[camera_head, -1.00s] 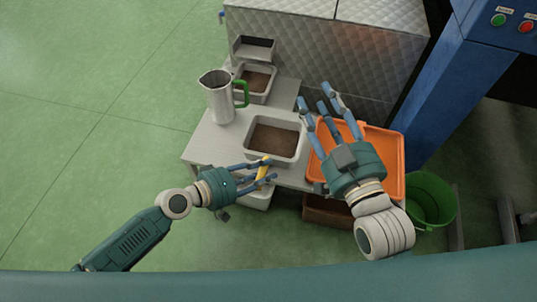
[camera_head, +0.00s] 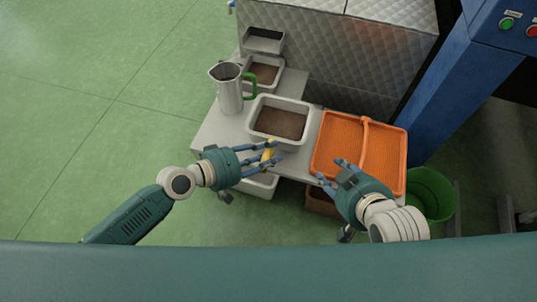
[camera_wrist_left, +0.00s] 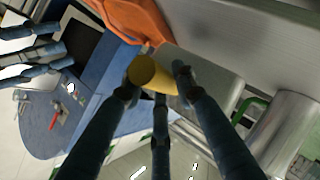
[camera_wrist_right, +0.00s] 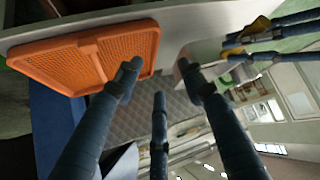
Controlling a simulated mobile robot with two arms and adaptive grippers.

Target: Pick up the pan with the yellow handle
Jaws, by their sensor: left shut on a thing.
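The grey pan (camera_head: 250,120) with brown contents is at the front middle of the table, its yellow handle (camera_head: 268,153) pointing towards me. My left gripper (camera_head: 268,158) is shut on the yellow handle, its fingers around it. In the left wrist view the end of the handle (camera_wrist_left: 150,72) shows between the fingers. I cannot tell for sure whether the pan's base is clear of the tabletop. My right gripper (camera_head: 333,171) is open and empty, near the front edge of the orange tray.
The orange tray (camera_head: 337,150) is right of the pan. A metal jug (camera_head: 230,92) with a green handle and another pan (camera_head: 264,72) stand behind left. A quilted metal cabinet (camera_head: 345,70) closes the back. A green bucket (camera_head: 430,195) stands at the right.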

